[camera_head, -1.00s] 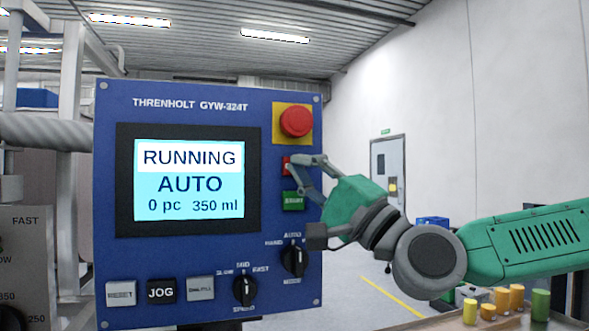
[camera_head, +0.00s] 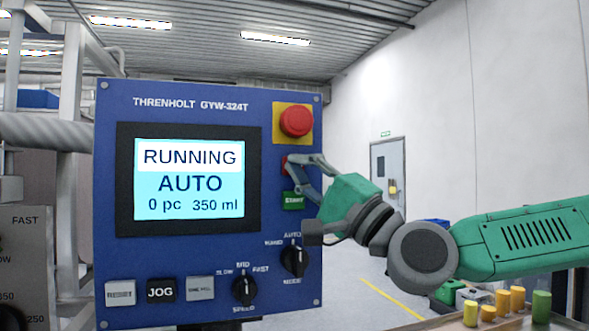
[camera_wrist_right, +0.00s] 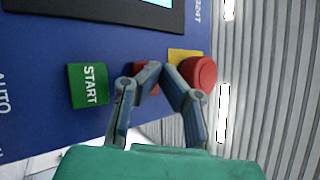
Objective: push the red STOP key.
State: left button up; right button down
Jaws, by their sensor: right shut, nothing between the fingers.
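The blue control panel (camera_head: 190,258) faces me, and its screen (camera_head: 190,180) reads RUNNING, AUTO, 0 pc, 350 ml. The red STOP key (camera_head: 285,164) is a small square above the green START key (camera_head: 293,201), largely hidden by my right gripper (camera_head: 289,160). In the right wrist view the red key (camera_wrist_right: 143,72) shows partly behind the fingertips, which lie in front of it; I cannot tell whether they touch it. The right gripper is shut and empty. My left gripper is not in view.
A red mushroom button (camera_head: 296,121) on a yellow plate sits just above the STOP key. Below are two black selector knobs (camera_head: 294,262) and the JOG key (camera_head: 161,290). Yellow and green containers (camera_head: 541,305) stand on a table at the lower right.

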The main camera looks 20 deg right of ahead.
jog(key=shift+w, duration=0.15)
dwell(0.4)
jog(key=shift+s+b, duration=0.3)
jog(key=shift+s, duration=0.55)
jog(key=shift+s+d+b, duration=0.15)
jog(key=shift+s+b, duration=0.25)
jog(key=shift+s, duration=2.05)
